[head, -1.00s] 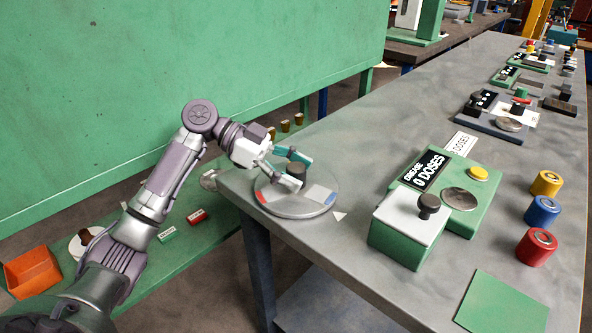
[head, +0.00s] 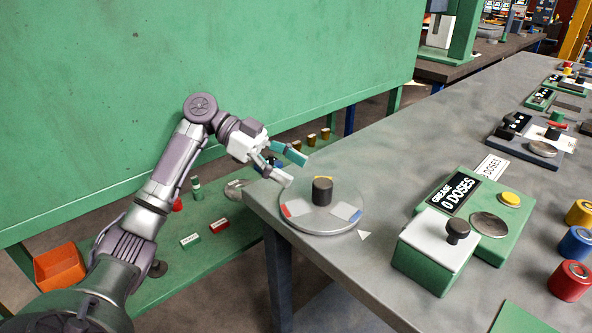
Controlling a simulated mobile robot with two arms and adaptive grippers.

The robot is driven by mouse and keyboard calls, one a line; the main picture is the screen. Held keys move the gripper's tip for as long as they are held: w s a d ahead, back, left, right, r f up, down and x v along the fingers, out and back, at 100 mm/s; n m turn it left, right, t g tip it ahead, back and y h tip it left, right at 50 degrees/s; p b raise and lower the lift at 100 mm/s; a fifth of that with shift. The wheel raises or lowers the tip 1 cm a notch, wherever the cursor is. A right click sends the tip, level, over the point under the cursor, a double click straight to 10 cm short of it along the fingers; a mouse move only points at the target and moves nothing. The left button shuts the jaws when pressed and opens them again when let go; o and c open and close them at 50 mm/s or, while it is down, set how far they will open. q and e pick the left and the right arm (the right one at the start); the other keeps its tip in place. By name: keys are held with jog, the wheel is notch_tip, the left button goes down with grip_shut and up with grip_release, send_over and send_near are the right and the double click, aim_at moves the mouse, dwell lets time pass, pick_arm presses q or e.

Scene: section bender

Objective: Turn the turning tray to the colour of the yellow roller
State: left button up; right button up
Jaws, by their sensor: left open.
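The round grey turning tray (head: 322,222) lies at the near left corner of the grey bench, with a black upright knob (head: 322,191) at its middle. Its rim carries a red mark (head: 285,211) at the left, a blue mark (head: 356,215) at the right and a yellow mark (head: 323,178) at the back, partly behind the knob. A white triangle (head: 364,236) on the bench is nearest the blue mark. The yellow roller (head: 580,212) stands at the right edge. My left gripper (head: 298,171) is open and empty, left of the knob and apart from it. My right gripper is not in view.
A green grease box (head: 432,262) reading 0 DOSES stands right of the tray. A blue roller (head: 575,243) and red roller (head: 570,280) stand near the yellow one. A green shelf with an orange bin (head: 60,268) is below left. Bench behind the tray is clear.

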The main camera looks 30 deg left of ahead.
aim_at(323, 182)
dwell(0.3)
